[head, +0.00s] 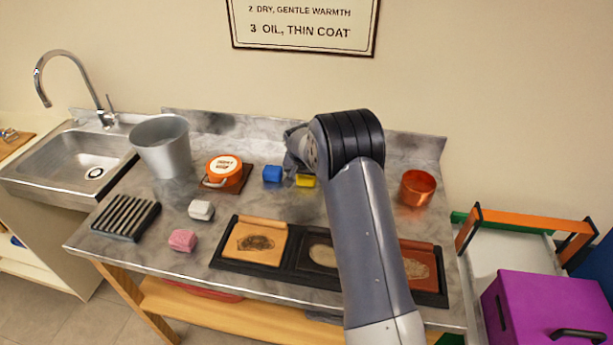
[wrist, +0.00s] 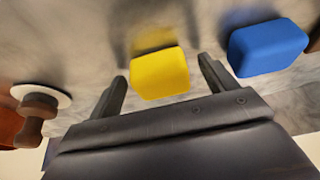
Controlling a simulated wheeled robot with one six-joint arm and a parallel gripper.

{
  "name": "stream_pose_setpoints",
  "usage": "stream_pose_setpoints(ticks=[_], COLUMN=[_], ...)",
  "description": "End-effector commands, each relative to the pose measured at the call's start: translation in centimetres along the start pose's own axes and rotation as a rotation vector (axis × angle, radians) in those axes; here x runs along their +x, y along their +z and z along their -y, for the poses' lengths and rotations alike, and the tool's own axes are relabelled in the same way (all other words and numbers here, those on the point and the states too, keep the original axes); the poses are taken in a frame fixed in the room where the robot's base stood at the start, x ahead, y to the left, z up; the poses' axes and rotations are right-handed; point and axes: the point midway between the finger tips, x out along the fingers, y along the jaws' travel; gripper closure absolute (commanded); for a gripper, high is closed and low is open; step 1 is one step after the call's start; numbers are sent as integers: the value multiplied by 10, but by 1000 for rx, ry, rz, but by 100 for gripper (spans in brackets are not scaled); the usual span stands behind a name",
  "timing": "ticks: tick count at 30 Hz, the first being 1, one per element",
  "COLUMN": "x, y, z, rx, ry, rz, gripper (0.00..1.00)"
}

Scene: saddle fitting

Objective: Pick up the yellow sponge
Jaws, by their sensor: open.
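The yellow sponge (wrist: 160,73) is a small block on the grey stone counter. In the wrist view it shows between and just beyond the two fingertips of my gripper (wrist: 162,82). The fingers are apart, with a gap on each side of the sponge, and nothing is held. In the head view the sponge (head: 306,181) shows in part, right of the blue block, with my arm close by on its right. My fingers are hidden behind my arm there.
A blue block (head: 272,174) sits close beside the sponge; it is also in the wrist view (wrist: 268,47). An orange pot (head: 222,170), white block (head: 201,210), pink block (head: 183,240), grey bucket (head: 163,148) and copper pot (head: 417,187) stand around. A black tray (head: 228,264) lies in front.

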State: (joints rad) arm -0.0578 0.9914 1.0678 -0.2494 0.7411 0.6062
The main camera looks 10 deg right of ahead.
Motion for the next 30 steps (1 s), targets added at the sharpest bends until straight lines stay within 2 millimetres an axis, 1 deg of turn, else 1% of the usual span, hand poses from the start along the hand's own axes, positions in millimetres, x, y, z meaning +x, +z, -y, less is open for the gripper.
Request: stream_pose_setpoints(ticks=[3,8,25,30], x=[3,3,3,3], y=[0,0,0,0], z=[0,0,0,0], rx=[0,0,0,0], ry=[0,0,0,0], rz=[0,0,0,0], gripper=[20,20,67,68])
